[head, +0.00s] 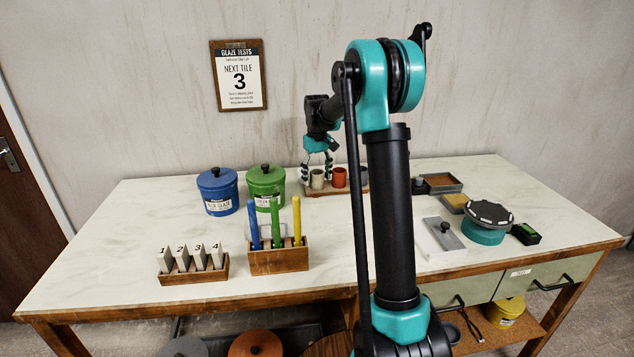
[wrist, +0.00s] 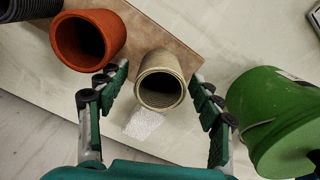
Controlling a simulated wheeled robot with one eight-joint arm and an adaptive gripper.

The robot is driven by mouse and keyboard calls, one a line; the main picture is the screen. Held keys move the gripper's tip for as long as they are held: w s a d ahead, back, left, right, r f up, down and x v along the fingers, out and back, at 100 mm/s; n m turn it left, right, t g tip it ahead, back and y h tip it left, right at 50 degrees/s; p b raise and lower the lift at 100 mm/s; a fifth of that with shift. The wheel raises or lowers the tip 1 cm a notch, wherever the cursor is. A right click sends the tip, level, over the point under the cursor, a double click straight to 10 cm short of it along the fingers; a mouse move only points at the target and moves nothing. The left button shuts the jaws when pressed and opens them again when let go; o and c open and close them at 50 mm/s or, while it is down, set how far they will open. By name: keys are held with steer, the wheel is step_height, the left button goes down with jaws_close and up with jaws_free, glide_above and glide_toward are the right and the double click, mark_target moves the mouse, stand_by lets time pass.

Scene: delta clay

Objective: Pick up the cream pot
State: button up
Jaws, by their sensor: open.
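The cream pot (head: 317,179) stands at the left end of a wooden board (head: 322,193) near the back of the table. In the wrist view the cream pot (wrist: 161,80) is a small round cup with a dark hollow mouth facing the camera. My gripper (head: 317,168) is open above and around it in the head view. In the wrist view my gripper's fingers (wrist: 161,85) are spread on either side of the pot, with gaps to both sides. An orange-red pot (wrist: 88,40) sits beside it on the board and also shows in the head view (head: 339,177).
A green lidded jar (wrist: 270,115) stands close to one finger; it is left of the board in the head view (head: 266,187). A blue jar (head: 217,191) is further left. A dark ribbed pot (wrist: 28,8) is beyond the orange-red one. A tool holder (head: 279,261) stands in front.

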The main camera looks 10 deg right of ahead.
steer(key=shift+f, duration=0.1)
steer(key=c, duration=1.3)
